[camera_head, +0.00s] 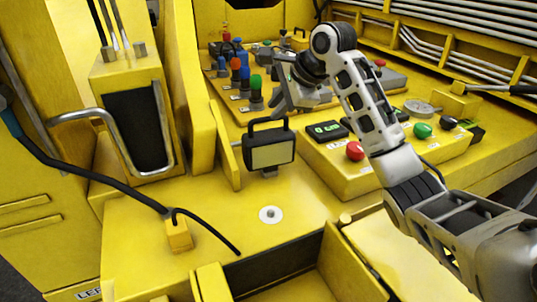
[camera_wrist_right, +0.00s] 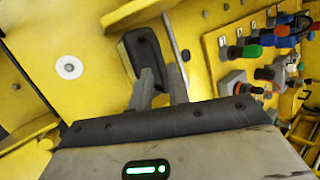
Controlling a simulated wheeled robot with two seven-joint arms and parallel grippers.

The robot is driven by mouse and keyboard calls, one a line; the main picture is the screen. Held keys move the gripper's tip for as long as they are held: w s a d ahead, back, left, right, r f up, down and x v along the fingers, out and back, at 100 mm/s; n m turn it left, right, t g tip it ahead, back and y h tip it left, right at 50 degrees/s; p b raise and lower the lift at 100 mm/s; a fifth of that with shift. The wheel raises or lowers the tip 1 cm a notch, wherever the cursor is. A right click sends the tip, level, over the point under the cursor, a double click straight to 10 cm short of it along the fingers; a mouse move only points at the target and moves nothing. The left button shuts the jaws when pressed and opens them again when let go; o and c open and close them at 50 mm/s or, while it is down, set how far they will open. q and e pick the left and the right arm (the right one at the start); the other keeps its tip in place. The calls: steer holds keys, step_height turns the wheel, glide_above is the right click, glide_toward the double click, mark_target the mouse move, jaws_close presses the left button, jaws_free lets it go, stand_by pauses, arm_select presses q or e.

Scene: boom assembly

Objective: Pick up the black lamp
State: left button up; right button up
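The black lamp (camera_head: 269,150) has a boxy head with a pale front panel and a handle on top. It stands upright on the yellow deck, left of the middle. In the right wrist view its dark housing (camera_wrist_right: 143,55) lies just beyond the fingertips. My right gripper (camera_head: 283,100) is behind and slightly right of the lamp in the head view. Its two fingers (camera_wrist_right: 161,72) are apart with nothing held between them. The left finger overlaps the lamp's near end in the wrist view; I cannot tell whether they touch. My left gripper is not in view.
A yellow control box (camera_head: 345,165) with a red button (camera_head: 355,151) stands right of the lamp. Coloured knobs (camera_head: 256,90) line the panel behind. A yellow upright plate (camera_head: 223,150) is close on the lamp's left. The deck has a round white disc (camera_head: 270,214) and a black cable (camera_head: 90,178).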

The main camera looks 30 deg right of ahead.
mark_target(268, 119)
steer(key=shift+d+p+x, duration=0.15)
steer(key=shift+p+x, duration=0.05)
steer(key=shift+x, duration=1.25)
steer(key=shift+d+p+x, duration=0.1)
steer(key=shift+p+x, duration=0.1)
steer(key=shift+x, duration=1.25)
steer(key=shift+s+f, duration=0.1)
steer(key=shift+f, duration=0.05)
jaws_close()
steer(key=shift+a, duration=0.1)
